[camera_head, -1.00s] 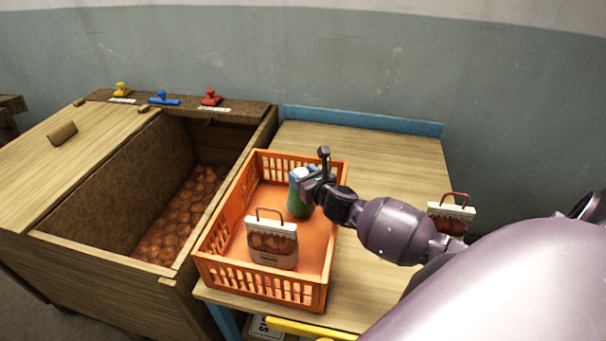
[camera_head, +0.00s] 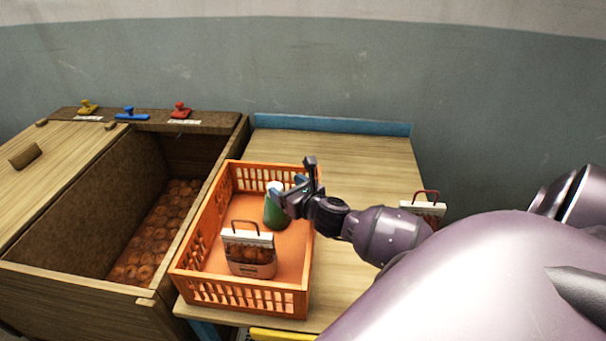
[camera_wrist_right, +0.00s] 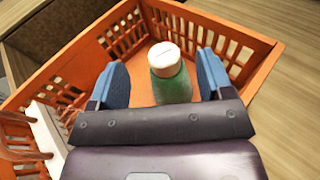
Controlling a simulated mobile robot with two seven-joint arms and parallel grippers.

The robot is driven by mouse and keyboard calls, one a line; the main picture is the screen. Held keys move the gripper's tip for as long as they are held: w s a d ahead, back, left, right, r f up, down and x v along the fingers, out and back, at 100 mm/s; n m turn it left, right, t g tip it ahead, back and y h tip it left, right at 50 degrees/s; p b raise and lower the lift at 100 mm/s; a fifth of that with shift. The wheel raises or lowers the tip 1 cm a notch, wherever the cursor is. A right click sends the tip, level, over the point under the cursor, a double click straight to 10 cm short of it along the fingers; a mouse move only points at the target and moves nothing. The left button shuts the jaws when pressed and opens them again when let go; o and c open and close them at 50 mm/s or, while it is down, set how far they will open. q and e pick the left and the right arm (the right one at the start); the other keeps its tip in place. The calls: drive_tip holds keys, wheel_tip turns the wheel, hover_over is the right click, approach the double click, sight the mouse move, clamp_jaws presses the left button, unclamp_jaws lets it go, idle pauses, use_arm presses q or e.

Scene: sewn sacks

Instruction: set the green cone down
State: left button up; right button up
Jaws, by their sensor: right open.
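The green cone (camera_head: 275,211), with a white top, stands upright inside the orange crate (camera_head: 187,286), towards its back right. In the right wrist view the green cone (camera_wrist_right: 171,82) sits between the two blue fingertips, with a gap on each side. My right gripper (camera_head: 285,192) is open around the cone's upper part, its arm reaching in over the crate's right wall. It also shows in the right wrist view (camera_wrist_right: 162,86). The cone's base is partly hidden by the gripper in the wrist view. My left gripper is not in view.
A sack with a dark handle (camera_head: 248,254) stands in the crate in front of the cone. Another sack with a red handle (camera_head: 424,208) stands at the table's right, behind my arm. A wooden bin (camera_head: 75,210) of round brown items is left. The back tabletop (camera_head: 350,155) is clear.

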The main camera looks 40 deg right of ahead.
drive_tip(key=v, duration=0.6)
drive_tip(key=shift+s, duration=0.35)
idle(0.3)
